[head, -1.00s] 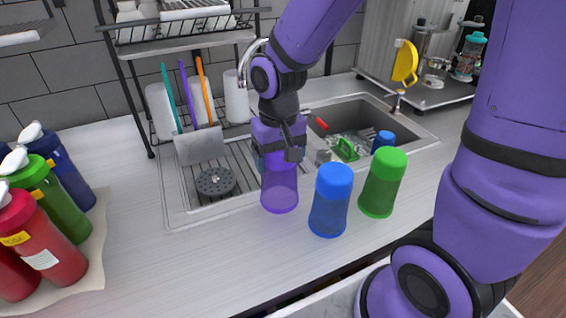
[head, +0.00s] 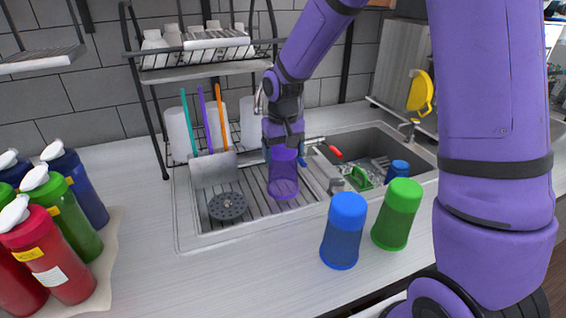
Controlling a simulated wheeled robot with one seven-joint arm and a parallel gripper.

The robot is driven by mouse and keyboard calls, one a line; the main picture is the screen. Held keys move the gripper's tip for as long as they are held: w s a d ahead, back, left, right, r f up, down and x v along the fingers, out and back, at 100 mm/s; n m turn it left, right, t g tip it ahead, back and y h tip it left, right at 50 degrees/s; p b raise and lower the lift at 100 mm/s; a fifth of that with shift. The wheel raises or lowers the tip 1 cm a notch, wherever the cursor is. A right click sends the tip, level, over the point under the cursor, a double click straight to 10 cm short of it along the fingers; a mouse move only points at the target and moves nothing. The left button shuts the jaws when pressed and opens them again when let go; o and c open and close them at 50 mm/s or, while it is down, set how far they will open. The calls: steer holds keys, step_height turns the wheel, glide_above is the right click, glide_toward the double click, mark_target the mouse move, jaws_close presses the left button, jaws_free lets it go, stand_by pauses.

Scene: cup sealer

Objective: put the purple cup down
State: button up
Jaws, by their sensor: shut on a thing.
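The purple cup (head: 284,180) is translucent and hangs upright from my gripper (head: 284,150). My gripper comes from above and is shut on the cup's upper part. The cup shows over the ribbed drainboard (head: 250,207) of the sink, right of the round drain cover. I cannot tell whether its base touches the ribs.
A blue cup (head: 345,230) and a green cup (head: 397,214) stand on the counter in front of the sink. The basin (head: 378,137) holds a smaller blue cup (head: 397,169) and a green item (head: 362,178). A dish rack (head: 165,140) stands behind. Several bottles (head: 48,255) stand left.

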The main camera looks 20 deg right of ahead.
steer(key=shift+w+f, duration=0.1)
steer(key=shift+f, duration=1.85)
steer(key=o, duration=0.9)
steer(key=shift+r, duration=0.1)
